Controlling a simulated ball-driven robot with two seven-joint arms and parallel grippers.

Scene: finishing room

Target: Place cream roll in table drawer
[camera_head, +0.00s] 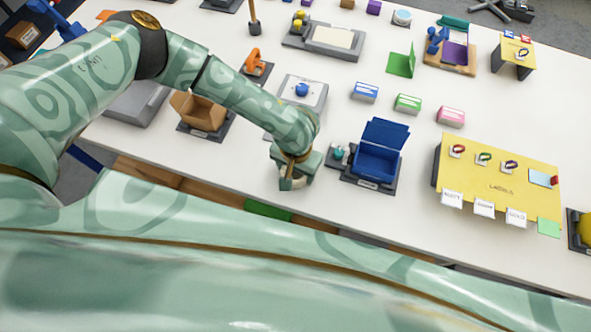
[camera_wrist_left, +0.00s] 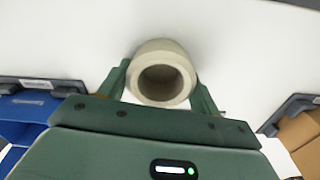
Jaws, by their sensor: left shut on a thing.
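The cream roll (camera_wrist_left: 162,50) is a short, thick ring with a round hole. It sits between the two green fingers of my left gripper in the left wrist view, with its open end facing the camera. My left gripper (camera_head: 291,184) is shut on it near the front edge of the white table, left of the blue box. In the head view the roll is mostly hidden by the gripper. A brown wooden strip (camera_head: 150,172) shows below the table's front edge; I cannot tell whether it is the table drawer. My right gripper is not in view.
An open blue box (camera_head: 376,162) on a dark base stands right of the gripper. A tan open box (camera_head: 199,110) stands to the left. A yellow board (camera_head: 500,178) with small rings and white cards lies further right.

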